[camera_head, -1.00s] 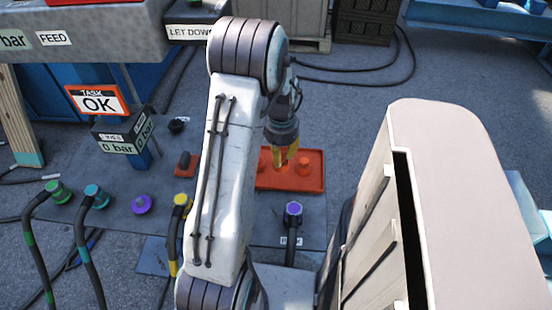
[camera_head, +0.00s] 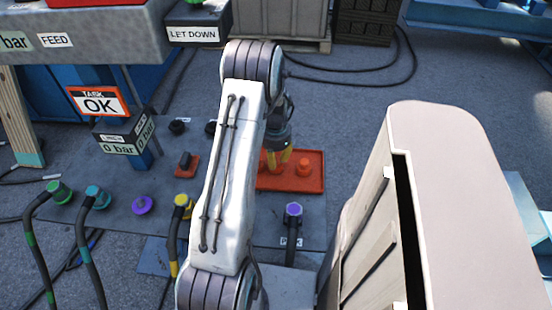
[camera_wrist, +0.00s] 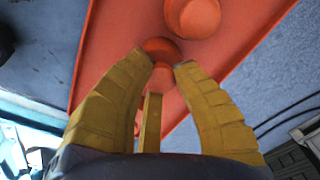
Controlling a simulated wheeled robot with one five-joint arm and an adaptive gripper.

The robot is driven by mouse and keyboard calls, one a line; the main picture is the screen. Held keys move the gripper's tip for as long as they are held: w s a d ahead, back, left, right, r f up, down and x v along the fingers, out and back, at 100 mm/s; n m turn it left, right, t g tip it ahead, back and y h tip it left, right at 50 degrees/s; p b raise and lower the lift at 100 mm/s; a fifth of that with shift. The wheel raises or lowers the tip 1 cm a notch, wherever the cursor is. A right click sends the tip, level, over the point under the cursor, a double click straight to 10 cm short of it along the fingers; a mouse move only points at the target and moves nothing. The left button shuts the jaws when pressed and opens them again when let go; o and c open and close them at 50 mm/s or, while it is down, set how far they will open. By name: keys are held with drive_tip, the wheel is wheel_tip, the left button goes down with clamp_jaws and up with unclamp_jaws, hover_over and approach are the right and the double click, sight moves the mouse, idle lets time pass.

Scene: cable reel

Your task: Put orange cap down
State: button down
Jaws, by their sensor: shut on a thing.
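My gripper (camera_head: 278,170) has yellow fingers and points down over the left part of the orange tray (camera_head: 318,183). In the wrist view, my gripper (camera_wrist: 165,66) is shut on an orange cap (camera_wrist: 159,47), which shows between the fingertips. The cap is low over the tray or touching its floor; I cannot tell which. A second orange cap (camera_head: 304,168) sits in the tray to the right. It also shows in the wrist view (camera_wrist: 193,14), just beyond the held cap.
Hoses with green (camera_head: 59,192), teal (camera_head: 97,196) and yellow (camera_head: 182,203) ends stand on the left. A purple cap (camera_head: 141,204) lies between them. A purple-topped hose (camera_head: 293,212) stands in front of the tray. A pale cabinet (camera_head: 460,200) fills the right.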

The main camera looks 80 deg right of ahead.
drive_tip(key=shift+f, duration=0.15)
drive_tip(key=c, duration=1.1)
unclamp_jaws()
wheel_tip(320, 180, up, 12)
drive_tip(key=shift+a+p, duration=0.2)
drive_tip(key=shift+p, duration=0.15)
idle(0.3)
